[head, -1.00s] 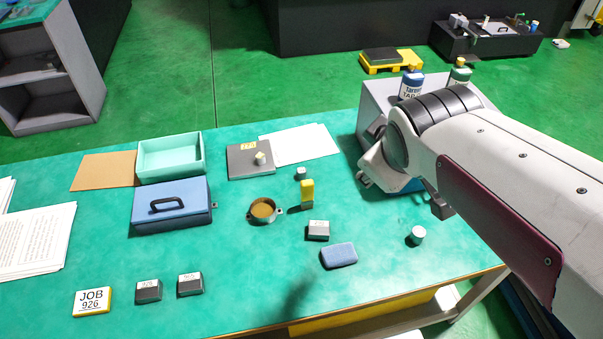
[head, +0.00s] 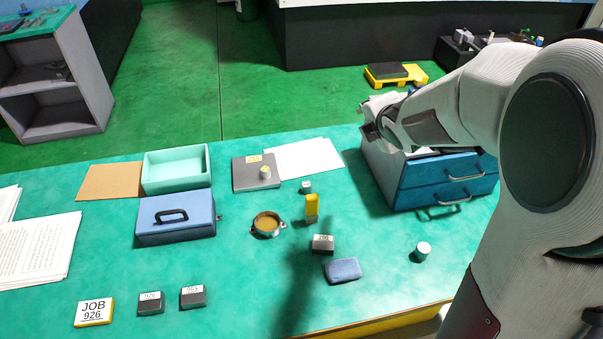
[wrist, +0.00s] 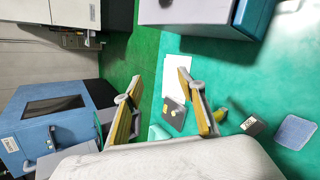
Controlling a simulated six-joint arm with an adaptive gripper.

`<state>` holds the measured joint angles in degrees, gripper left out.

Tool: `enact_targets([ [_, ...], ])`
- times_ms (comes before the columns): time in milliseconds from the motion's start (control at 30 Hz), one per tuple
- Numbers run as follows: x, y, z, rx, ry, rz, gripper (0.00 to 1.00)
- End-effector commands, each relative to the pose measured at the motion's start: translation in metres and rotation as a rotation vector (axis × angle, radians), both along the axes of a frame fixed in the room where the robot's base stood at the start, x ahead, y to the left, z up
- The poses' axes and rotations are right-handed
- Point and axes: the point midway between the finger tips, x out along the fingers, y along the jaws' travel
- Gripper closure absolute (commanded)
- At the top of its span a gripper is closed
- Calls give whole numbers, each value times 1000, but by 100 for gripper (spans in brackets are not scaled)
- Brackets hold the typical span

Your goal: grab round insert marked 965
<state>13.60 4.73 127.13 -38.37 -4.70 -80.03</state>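Two small round pieces with pale tops stand on the green table. One round piece (head: 423,251) is at the right, in front of the drawer cabinet; the other round piece (head: 306,187) is near the middle, behind the yellow-topped block. I cannot read a marking on either, so I cannot tell which is 965. My gripper (wrist: 160,76) is open and empty in the wrist view, its two yellow-padded fingers spread apart above the scene. In the head view my arm reaches over the cabinet at the right, and the fingers cannot be made out clearly.
The drawer cabinet (head: 447,180) stands close under my arm. Labelled blocks (head: 150,303) (head: 192,297) (head: 322,244), a blue sponge (head: 342,270), a yellow block (head: 311,208), a ring holder (head: 267,224), a blue case (head: 176,219) and a mint tray (head: 177,184) share the table. The front middle is clear.

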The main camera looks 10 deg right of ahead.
Motion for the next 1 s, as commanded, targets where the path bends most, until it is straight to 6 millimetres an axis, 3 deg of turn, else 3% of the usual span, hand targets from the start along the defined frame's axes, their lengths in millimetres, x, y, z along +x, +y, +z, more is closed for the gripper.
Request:
enact_targets([
  [200, 32, -2, -30, -166, 0, 216, 60],
  [500, 64, 4, -74, -373, -31, 519, 60],
  [1000, 83, 29, -160, -661, -179, 999, 60],
])
